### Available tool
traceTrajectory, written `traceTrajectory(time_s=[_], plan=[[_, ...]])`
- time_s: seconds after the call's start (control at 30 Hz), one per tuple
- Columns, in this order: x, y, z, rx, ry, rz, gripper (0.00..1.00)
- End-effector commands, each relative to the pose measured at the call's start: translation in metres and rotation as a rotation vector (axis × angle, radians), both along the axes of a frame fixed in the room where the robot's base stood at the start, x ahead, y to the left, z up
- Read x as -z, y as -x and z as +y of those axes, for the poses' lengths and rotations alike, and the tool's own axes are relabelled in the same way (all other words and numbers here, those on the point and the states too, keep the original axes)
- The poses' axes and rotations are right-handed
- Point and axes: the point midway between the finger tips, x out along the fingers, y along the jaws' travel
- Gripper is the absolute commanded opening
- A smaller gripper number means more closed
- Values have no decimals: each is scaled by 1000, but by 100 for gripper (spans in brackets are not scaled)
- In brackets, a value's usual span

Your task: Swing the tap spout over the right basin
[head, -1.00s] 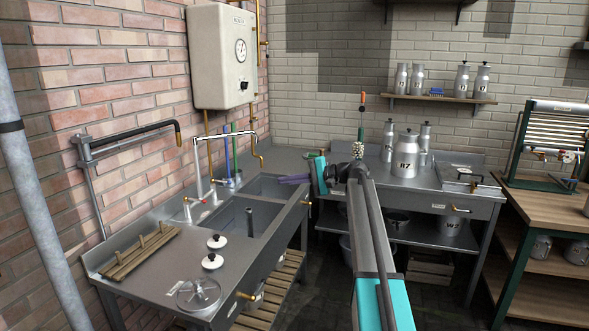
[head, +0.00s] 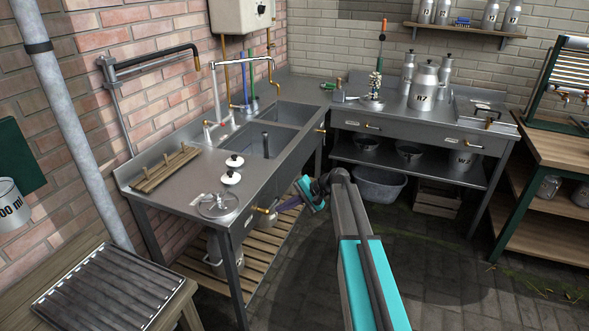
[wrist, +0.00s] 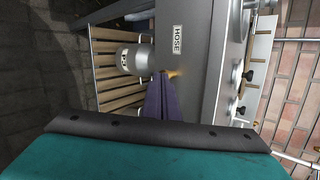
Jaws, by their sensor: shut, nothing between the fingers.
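The tap (head: 215,98) has a pale upright pipe and a long spout (head: 243,62) reaching out to the right, with a brass end bent down. Below are a nearer basin (head: 258,150) and a farther basin (head: 283,112), side by side in the steel sink unit. The spout end appears in line with the far basin, but I cannot tell which basin it hangs over. My gripper (head: 279,208) is low in front of the unit, well below and away from the spout. Its purple fingers (wrist: 162,100) are shut and empty, close to a brass valve (wrist: 173,73) beside the HOSE label.
A wall pipe (head: 150,63) juts out left of the tap. Two black-knobbed white caps (head: 231,178), a steel hand wheel (head: 217,204) and a wooden rack (head: 167,168) lie on the near worktop. A slatted shelf (head: 240,260) is beneath.

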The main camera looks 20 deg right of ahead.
Motion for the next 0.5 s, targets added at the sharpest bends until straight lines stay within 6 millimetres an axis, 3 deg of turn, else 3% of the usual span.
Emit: traceTrajectory(time_s=[0.03,0.2,0.5], plan=[[25,20,11,-19,25,27,0],[98,74,34,-85,122,102,0],[207,186,64,-234,290,228,0]])
